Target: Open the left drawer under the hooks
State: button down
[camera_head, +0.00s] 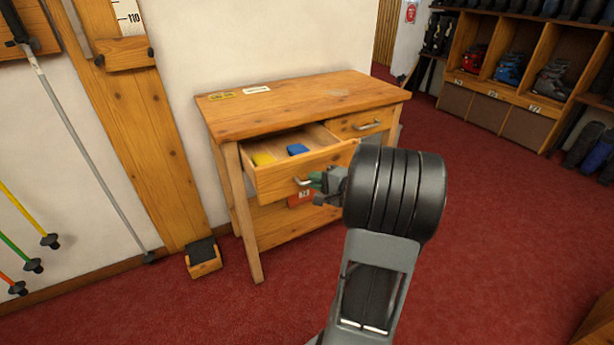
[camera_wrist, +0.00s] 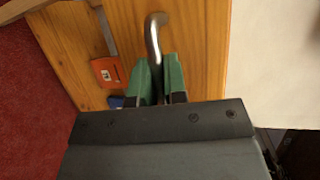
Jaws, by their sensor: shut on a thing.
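The left drawer (camera_head: 281,187) of the wooden bench (camera_head: 300,105) is pulled out, and its inside shows. A yellow thing (camera_head: 263,158) and a blue thing (camera_head: 297,149) lie in it. My gripper (camera_head: 317,180) is at the drawer front and shut on its metal handle (camera_head: 303,182). In the wrist view, the green fingertips (camera_wrist: 160,78) close around the lower end of the curved handle (camera_wrist: 153,38). My arm covers part of the bench's right side in the head view. No hooks show.
A right drawer (camera_head: 361,123) beside it is closed. An orange item (camera_head: 300,198) with a white label shows below the open drawer. A small wooden box (camera_head: 203,260) stands on the floor at left. Boot shelves (camera_head: 520,75) stand at the back right. Red carpet (camera_head: 480,230) is clear at right.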

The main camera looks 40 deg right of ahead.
jog(key=shift+s+a+b, duration=0.15)
jog(key=shift+s+a, duration=0.05)
jog(key=shift+s, duration=0.9)
jog(key=shift+s+a+b, duration=0.15)
jog(key=shift+s, duration=0.9)
jog(key=c, duration=1.2)
grip_release()
jog(key=p+v, duration=0.2)
jog(key=v, duration=1.1)
jog(key=shift+s+d+r, duration=0.1)
jog(key=shift+s, duration=0.3)
